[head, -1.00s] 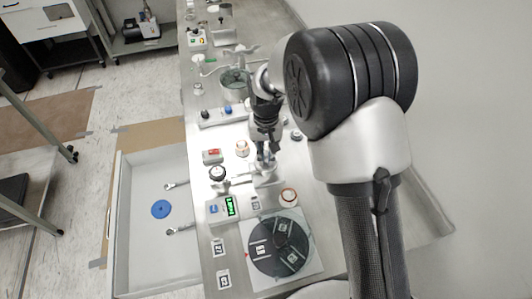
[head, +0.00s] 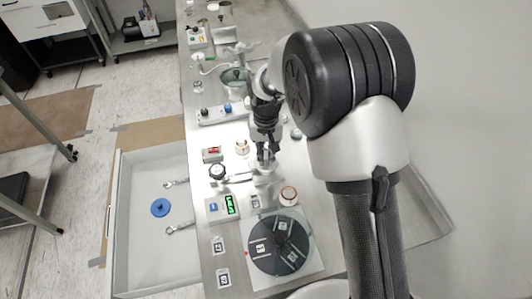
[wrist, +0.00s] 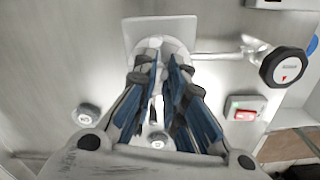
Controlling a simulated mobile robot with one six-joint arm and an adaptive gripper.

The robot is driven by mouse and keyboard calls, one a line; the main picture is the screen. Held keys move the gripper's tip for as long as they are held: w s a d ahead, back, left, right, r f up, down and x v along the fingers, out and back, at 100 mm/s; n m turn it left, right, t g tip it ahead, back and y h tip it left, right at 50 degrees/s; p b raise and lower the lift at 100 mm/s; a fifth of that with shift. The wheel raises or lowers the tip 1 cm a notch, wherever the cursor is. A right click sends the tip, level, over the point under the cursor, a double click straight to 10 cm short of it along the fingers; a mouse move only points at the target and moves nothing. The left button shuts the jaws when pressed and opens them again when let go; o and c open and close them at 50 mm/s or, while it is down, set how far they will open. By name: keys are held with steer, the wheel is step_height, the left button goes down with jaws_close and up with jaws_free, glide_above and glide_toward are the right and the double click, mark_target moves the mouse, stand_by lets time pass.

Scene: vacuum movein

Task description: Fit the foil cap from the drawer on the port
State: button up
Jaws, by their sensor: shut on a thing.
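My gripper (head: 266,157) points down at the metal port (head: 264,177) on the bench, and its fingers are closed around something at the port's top. In the wrist view my gripper (wrist: 160,62) has its blue-padded fingertips over the pale port (wrist: 170,45), which stands on a square plate. A silvery piece shows between the fingers and looks like the foil cap, but the fingers hide most of it. I cannot tell whether it is seated on the port. The open drawer (head: 118,235) at left holds a blue disc (head: 160,207) and two metal wrenches (head: 183,228).
A side pipe runs from the port to a black knob (wrist: 288,66). A box with a red switch (wrist: 245,113) is close by. A green-lit meter (head: 222,208), a copper-ringed fitting (head: 288,195) and a dark round plate (head: 280,246) stand nearer on the bench.

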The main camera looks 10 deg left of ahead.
steer(key=o, duration=0.8)
steer(key=shift+r, duration=0.1)
steer(key=shift+r, duration=5.95)
